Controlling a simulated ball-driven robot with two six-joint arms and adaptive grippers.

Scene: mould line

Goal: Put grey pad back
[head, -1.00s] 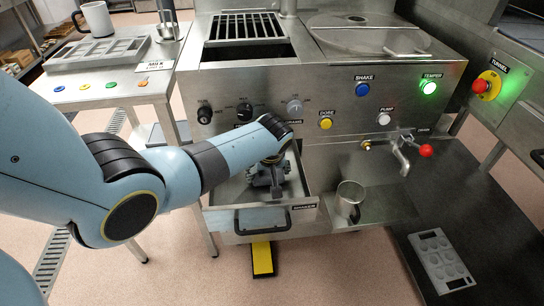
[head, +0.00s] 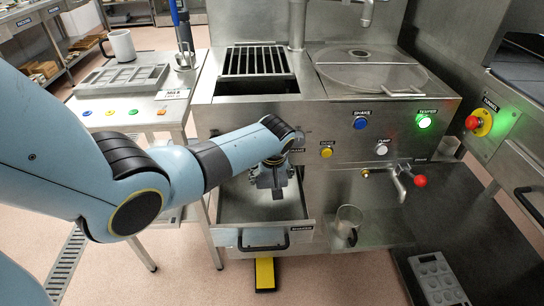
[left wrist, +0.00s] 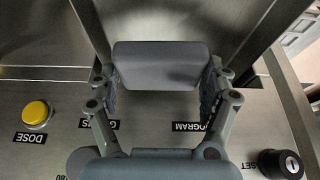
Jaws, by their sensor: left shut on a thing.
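The grey pad (left wrist: 160,65) is a small block with rounded edges. In the left wrist view it sits between both fingers of my left gripper (left wrist: 158,88), which is shut on it. In the head view my left gripper (head: 277,188) points down above the open steel drawer (head: 235,207) at the front of the machine. The pad's tip there (head: 277,194) is small and partly hidden by the fingers. The visible drawer floor looks bare. My right gripper is not in view.
The machine front carries dials, a yellow button (head: 326,153) and a tap with a red knob (head: 420,181). A clear jug (head: 347,222) stands right of the drawer. A grey mould (head: 437,279) lies lower right. A side table (head: 180,97) holds a tray and mug.

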